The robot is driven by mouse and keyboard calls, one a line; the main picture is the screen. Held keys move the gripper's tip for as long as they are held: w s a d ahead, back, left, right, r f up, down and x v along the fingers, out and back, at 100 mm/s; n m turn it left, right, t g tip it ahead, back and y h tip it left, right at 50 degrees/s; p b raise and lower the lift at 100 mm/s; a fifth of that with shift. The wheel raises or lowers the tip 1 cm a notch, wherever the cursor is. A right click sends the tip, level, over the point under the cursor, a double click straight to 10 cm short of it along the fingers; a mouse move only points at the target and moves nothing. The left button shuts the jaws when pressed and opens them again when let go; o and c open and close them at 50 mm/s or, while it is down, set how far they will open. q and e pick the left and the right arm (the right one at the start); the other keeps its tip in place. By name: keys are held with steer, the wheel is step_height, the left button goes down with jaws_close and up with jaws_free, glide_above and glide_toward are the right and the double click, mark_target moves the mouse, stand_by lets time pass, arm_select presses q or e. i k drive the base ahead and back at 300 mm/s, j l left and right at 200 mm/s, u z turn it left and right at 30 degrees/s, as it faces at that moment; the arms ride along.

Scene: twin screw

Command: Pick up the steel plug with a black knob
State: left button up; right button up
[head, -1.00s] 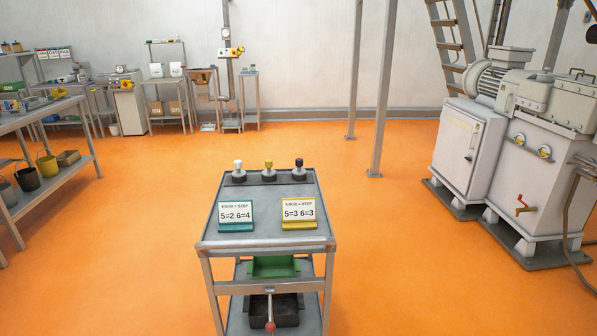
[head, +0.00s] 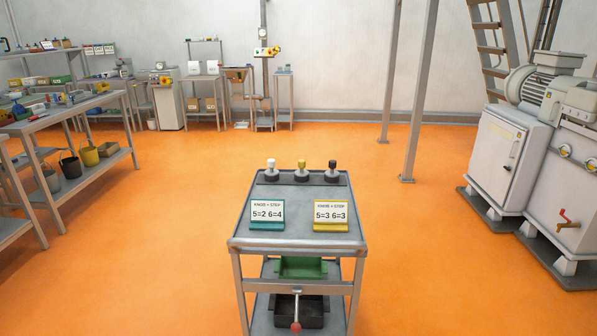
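The steel plug with a black knob (head: 332,170) stands upright at the back right of the grey cart's top (head: 290,231). A plug with a yellow knob (head: 302,171) stands to its left. A plug with a white knob (head: 271,170) stands further left. Each plug sits on a dark base. Neither of my grippers shows in the head view.
A teal-based card (head: 267,214) and a yellow-based card (head: 331,215) stand on the cart top in front of the plugs. A workbench (head: 75,108) is at left, a grey machine (head: 505,160) at right. Orange floor around the cart is free.

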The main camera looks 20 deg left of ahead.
mark_target(333, 163)
steer(key=i+l+u, duration=0.25)
steer(key=i+u, duration=0.2)
steer(key=i+l+u, duration=0.6)
steer(key=l+u, duration=0.25)
